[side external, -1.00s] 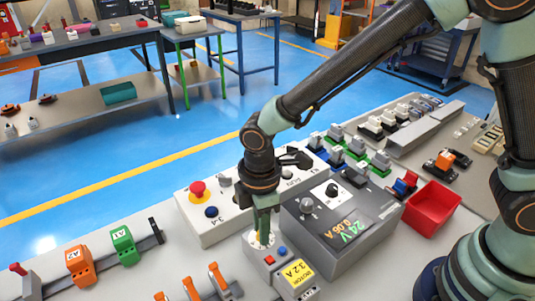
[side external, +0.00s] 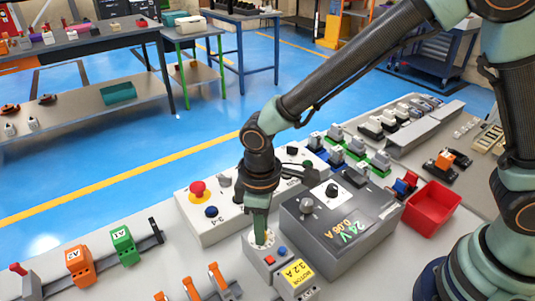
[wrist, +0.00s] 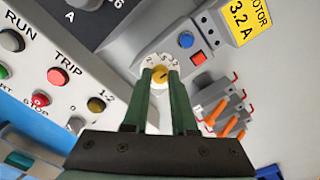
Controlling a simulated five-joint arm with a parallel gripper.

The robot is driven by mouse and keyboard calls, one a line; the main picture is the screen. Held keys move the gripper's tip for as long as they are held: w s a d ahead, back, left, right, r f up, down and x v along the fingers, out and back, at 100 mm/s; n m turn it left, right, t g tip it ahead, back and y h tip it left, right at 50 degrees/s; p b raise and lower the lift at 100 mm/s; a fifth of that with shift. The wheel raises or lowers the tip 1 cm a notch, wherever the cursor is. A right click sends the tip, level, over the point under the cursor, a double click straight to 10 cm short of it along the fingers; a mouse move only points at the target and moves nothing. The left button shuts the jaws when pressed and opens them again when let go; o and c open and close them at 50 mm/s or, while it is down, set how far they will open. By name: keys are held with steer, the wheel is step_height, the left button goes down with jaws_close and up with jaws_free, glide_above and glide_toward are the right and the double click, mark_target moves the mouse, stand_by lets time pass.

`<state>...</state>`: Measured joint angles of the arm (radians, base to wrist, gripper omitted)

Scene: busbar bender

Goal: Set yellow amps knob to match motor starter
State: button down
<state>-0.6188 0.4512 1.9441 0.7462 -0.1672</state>
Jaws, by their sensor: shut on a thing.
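The motor starter (side external: 268,262) is a small grey block with a white dial, a blue button and a red button. The yellow amps knob (wrist: 161,77) sits in the middle of the white dial (wrist: 151,61), which carries printed numbers, partly covered by my fingers. My gripper (side external: 262,238) points down onto the dial, with its two green fingers shut on the knob from either side. The knob's pointer direction is hard to read. A yellow label (side external: 297,272) beside the starter reads MOTOR 3.2 A; it also shows in the wrist view (wrist: 248,22).
A grey power supply box (side external: 345,228) with a lit display stands close right of the starter. A white control box (side external: 208,226) with a red button stands behind. Orange-lever terminals (side external: 190,288) are in front. A red bin (side external: 433,205) is at right.

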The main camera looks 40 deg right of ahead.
steer(key=c, duration=0.7)
jaws_free()
steer(key=shift+r, duration=0.1)
step_height(320, 180, up, 12)
steer(key=s+d+r+m+t, duration=0.1)
steer(key=d+r+m+t, duration=0.1)
steer(key=d, duration=0.5)
steer(key=s+d+r+m+t, duration=0.1)
steer(key=d+m, duration=0.3)
steer(key=d, duration=0.4)
steer(key=s+d+r+m+t, duration=0.1)
steer(key=d+r+m+t, duration=0.1)
steer(key=d, duration=0.6)
steer(key=shift+s+r+m+t, duration=0.3)
steer(key=shift+s+r+m, duration=0.1)
steer(key=shift+r+m, duration=0.15)
